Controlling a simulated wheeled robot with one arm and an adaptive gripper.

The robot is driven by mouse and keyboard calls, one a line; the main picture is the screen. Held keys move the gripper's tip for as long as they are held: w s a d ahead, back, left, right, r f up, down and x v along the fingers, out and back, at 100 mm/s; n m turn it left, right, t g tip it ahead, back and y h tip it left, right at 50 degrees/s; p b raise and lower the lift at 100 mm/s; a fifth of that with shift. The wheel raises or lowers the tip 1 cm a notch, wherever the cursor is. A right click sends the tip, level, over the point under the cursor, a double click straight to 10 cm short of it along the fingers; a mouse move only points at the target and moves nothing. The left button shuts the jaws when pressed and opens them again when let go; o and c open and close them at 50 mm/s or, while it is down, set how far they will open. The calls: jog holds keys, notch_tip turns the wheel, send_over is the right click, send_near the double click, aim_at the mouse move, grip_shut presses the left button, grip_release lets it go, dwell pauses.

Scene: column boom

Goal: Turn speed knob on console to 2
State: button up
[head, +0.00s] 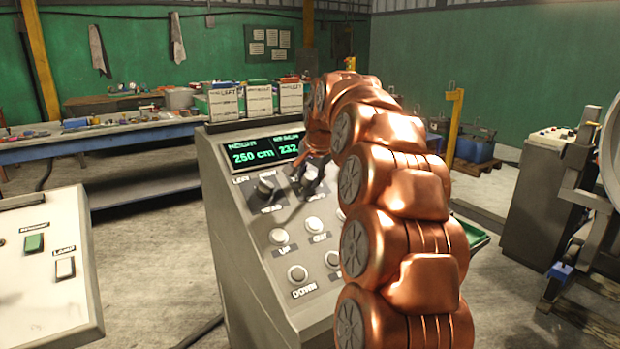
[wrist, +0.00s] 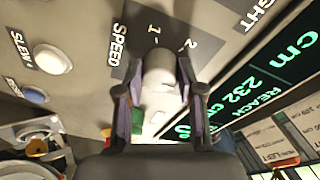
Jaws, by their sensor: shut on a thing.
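The grey console (head: 235,230) stands in front of me in the head view, its sloped panel carrying knobs and buttons. In the wrist view the speed knob (wrist: 160,72) is a pale grey knob on a dark plate marked SPEED (wrist: 122,45), with the marks 1 and 2 beside it. My gripper (wrist: 154,84) is shut on the speed knob, one finger on each side. I cannot tell which mark its pointer faces. In the head view my gripper (head: 308,180) is at the upper panel, and it and my arm largely hide the knob.
The console display (head: 265,152) reads 250 cm and 232, partly hidden by my arm. Another dark knob (head: 265,187) sits left of my gripper, and several round buttons lie below. A separate white panel (head: 45,275) with two switches stands at left. A workbench (head: 100,145) is behind.

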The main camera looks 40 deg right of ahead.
jog(key=n, duration=0.3)
jog(key=n+t, duration=0.1)
jog(key=n, duration=0.2)
jog(key=shift+f+n+y, duration=0.1)
jog(key=shift+n+y, duration=0.2)
jog(key=shift+n, duration=0.1)
jog(key=n, duration=0.3)
jog(key=shift+s+n, duration=0.1)
jog(key=shift+n, duration=0.2)
jog(key=shift+d+n+t+y, duration=0.1)
jog(key=shift+n+t+y, duration=0.3)
jog(key=shift+n, duration=1.5)
jog(key=shift+f, duration=0.1)
jog(key=o, duration=1.1)
jog(key=shift+o, duration=0.2)
jog(key=shift+s, duration=0.1)
